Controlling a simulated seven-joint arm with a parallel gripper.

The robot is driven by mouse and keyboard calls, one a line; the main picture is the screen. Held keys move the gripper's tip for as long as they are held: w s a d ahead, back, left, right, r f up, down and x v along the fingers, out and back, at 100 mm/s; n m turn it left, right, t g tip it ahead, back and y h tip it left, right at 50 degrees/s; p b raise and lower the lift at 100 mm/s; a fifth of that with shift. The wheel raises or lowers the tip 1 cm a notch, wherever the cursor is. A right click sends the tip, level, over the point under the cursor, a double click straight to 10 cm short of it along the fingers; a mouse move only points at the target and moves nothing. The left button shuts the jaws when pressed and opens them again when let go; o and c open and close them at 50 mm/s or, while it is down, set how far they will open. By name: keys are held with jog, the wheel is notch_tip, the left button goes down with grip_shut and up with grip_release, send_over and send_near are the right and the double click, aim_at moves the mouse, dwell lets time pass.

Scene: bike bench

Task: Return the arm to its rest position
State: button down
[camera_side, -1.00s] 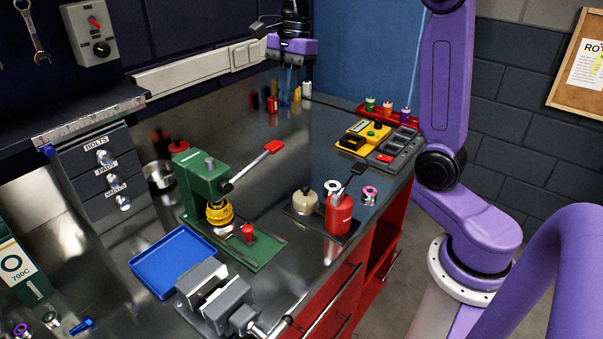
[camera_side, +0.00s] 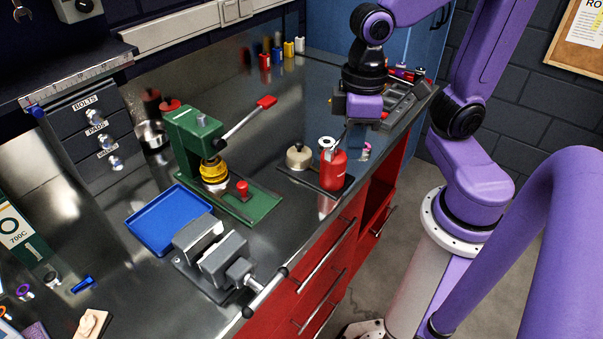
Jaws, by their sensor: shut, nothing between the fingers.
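My gripper (camera_side: 364,130) has a purple body and hangs from my purple and black arm, pointing down. It is above the right part of the steel bench (camera_side: 232,96), behind and to the right of the red bottle (camera_side: 333,168). The gripper is shut and empty. Its fingers are small and hard to make out against the dark bench. My gripper and wrist hide part of the yellow and dark trays behind them.
A green press (camera_side: 200,145) with a red-tipped lever, a blue tray (camera_side: 168,222) and a grey vise (camera_side: 215,255) stand left of my gripper. Small red, blue, yellow and white containers (camera_side: 277,56) line the back. Red drawers (camera_side: 320,265) form the bench front.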

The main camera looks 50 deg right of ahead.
jog(key=s+n, duration=0.1)
jog(key=n, duration=0.1)
jog(key=s+d+f+n, duration=0.1)
jog(key=s, duration=0.1)
jog(key=s+f+n, duration=0.1)
jog(key=s+n, duration=0.1)
jog(key=shift+d+f+n, duration=0.2)
jog(key=shift+d+n, duration=0.1)
